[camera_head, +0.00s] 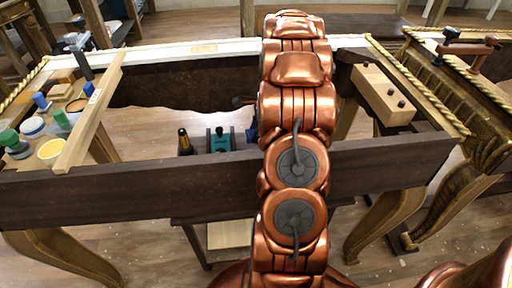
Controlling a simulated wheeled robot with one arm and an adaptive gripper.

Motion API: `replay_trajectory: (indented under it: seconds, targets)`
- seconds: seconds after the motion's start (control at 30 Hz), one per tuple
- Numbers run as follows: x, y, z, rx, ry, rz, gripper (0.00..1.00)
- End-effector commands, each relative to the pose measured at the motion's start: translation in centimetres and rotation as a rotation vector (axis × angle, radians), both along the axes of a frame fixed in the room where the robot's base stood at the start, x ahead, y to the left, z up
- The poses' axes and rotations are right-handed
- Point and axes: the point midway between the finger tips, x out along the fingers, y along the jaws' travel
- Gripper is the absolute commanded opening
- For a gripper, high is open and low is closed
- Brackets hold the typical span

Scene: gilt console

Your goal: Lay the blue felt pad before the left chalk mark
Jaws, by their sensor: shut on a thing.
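My copper arm rises through the middle of the head view and hides what lies behind it. My gripper is not visible, so its fingers and anything between them cannot be seen. A small dark blue patch (252,128) shows at the left edge of the arm; I cannot tell whether it is the blue felt pad. No chalk mark can be made out. The gilt console's dark front rail (130,187) runs across the view, and its frame is open behind the rail.
Jars and caps crowd the left end by a pale wooden strip (92,112). A dark bottle (184,142) and a teal item (219,140) show beyond the rail. A wooden block with dark knobs (382,93) sits at right. A clamp (468,48) is farther right.

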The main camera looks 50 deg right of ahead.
Motion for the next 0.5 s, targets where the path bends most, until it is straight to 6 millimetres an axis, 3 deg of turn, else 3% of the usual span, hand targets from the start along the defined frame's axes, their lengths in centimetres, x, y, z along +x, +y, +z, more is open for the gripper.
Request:
replay_trajectory:
  seconds: [0.03, 0.5]
  targets:
    - [0.0, 0.1, -1.0, 0.003, 0.002, 0.000, 0.38]
    - [0.0, 0.0, -5.3, 0.001, -0.001, 0.001, 0.38]
